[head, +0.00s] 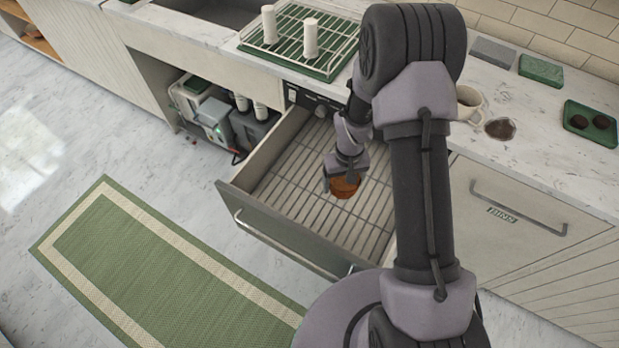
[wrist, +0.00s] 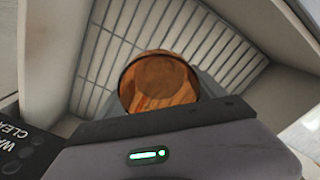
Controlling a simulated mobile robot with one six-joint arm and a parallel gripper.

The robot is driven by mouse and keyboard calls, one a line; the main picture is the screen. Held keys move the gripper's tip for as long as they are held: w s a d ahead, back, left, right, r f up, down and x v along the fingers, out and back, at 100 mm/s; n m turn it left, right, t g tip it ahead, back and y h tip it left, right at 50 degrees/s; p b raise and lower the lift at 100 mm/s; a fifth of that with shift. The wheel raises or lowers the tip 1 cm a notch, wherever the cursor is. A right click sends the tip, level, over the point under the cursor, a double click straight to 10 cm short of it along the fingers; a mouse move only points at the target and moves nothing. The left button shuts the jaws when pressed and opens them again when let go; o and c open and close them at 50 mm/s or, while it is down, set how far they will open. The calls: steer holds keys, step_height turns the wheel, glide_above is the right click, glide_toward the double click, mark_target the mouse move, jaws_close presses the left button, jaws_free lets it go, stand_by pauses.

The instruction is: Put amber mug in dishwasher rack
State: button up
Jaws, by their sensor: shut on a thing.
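The amber mug (head: 345,187) is a small orange-brown cup at the end of my arm. My gripper (head: 343,184) is shut on it, inside the outline of the open dishwasher drawer. In the wrist view the amber mug (wrist: 158,82) shows its round opening between the fingers, with rack slats behind it. The dishwasher rack (head: 290,190) is a grid of pale slats in the pulled-out drawer. I cannot tell whether the mug touches the slats. The rack (wrist: 100,50) around the mug looks empty.
The drawer front (head: 275,235) and its side walls surround the rack. A drying rack (head: 300,45) with white cups stands on the counter. A cream mug (head: 468,102) stands on the counter right of my arm. A green rug (head: 165,270) lies on the floor.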

step_height(320, 180, down, 13)
steer(key=b, duration=0.3)
steer(key=shift+s+a+f, duration=0.1)
steer(key=shift+s+a, duration=0.05)
